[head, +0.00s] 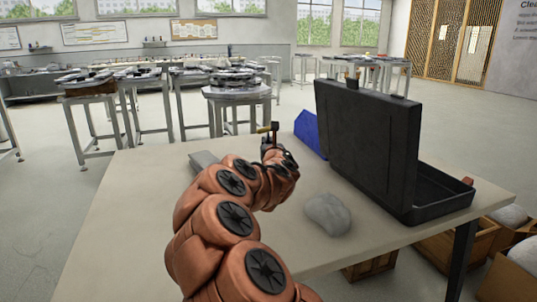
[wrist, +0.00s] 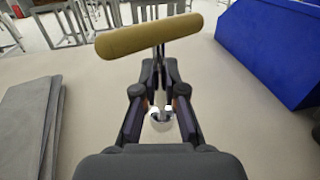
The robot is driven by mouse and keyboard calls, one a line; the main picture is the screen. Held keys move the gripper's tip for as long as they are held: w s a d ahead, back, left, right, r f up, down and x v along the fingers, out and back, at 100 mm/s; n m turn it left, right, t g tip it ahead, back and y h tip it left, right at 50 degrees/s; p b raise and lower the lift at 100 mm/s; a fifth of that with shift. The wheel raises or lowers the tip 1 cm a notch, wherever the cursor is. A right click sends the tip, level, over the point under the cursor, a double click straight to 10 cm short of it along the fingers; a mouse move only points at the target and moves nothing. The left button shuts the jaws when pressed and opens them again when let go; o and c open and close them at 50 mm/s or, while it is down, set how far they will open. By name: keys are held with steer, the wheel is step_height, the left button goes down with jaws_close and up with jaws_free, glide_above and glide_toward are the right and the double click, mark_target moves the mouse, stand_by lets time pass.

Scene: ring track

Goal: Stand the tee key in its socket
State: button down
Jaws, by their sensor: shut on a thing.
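The tee key shows in the wrist view as a yellow-tan crossbar (wrist: 150,37) on a thin dark shank. My gripper (wrist: 160,72) is shut on the shank, with the crossbar just beyond the fingertips and slightly tilted in the picture. In the head view the key's small crossbar (head: 266,129) stands above my gripper (head: 273,146), over the table's far part. A small pale round thing (wrist: 161,121) shows between the finger links in the wrist view; I cannot tell whether it is the socket. The shank's lower end is hidden.
The pale table (head: 150,215) has bare room at left and front. A blue block (head: 308,130) and an open black case (head: 365,140) stand to the right. A grey lump (head: 328,214) lies before the case. A flat grey folded thing (wrist: 28,125) lies at left.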

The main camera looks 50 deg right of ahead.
steer(key=shift+f, duration=1.5)
steer(key=shift+f+b, duration=0.15)
steer(key=shift+b, duration=0.3)
steer(key=c, duration=1.3)
jaws_free()
steer(key=shift+o, duration=0.2)
